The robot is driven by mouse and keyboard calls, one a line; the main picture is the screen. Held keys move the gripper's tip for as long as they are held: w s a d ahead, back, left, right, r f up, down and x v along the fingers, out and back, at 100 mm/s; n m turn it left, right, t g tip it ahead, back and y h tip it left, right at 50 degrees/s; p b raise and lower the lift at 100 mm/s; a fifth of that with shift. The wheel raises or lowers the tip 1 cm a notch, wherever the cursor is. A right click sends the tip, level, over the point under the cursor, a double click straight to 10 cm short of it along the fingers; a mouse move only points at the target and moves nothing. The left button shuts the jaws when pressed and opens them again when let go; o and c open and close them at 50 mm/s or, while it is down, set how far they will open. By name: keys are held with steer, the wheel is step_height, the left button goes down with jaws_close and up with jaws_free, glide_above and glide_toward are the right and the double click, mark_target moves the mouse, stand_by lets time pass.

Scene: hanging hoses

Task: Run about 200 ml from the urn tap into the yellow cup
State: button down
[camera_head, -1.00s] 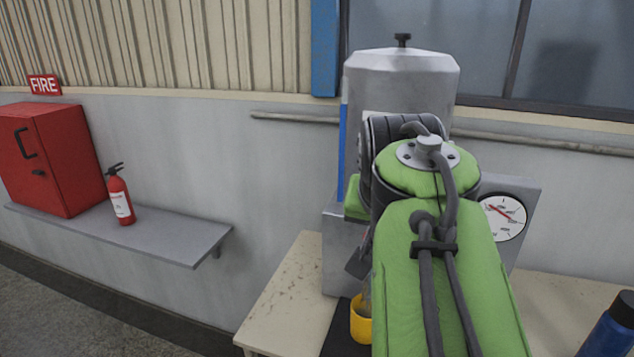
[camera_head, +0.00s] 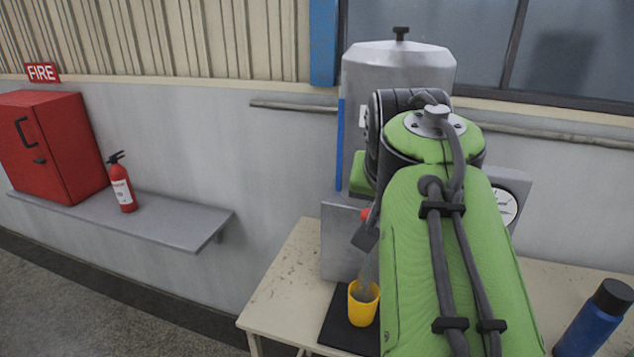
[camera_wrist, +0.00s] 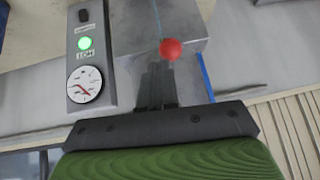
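The yellow cup (camera_head: 362,307) stands upright on a black mat (camera_head: 344,332) below the urn (camera_head: 398,75). A pale greyish streak, like running water, comes down into the cup; the level inside cannot be read. A red knob (camera_head: 366,214) at the urn's front shows beside my arm; it also shows in the wrist view (camera_wrist: 171,49). My gripper (camera_wrist: 155,66) has its fingers together, with the tips close to the knob and nothing visible between them; contact cannot be told. My green arm hides much of the urn's front and the tap.
A dial gauge (camera_wrist: 84,84) and a lit green lamp (camera_wrist: 84,43) sit on a grey box beside the urn. A blue bottle (camera_head: 597,318) stands at the table's right. The table's left part (camera_head: 285,290) is clear. A fire extinguisher (camera_head: 122,187) and red cabinet (camera_head: 52,147) are on a wall shelf.

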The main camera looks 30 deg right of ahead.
steer(key=p+v, duration=0.1)
steer(key=v, duration=0.9)
steer(key=shift+d+r, duration=0.2)
steer(key=shift+r, duration=0.3)
steer(key=shift+s+f, duration=0.1)
steer(key=shift+s, duration=0.05)
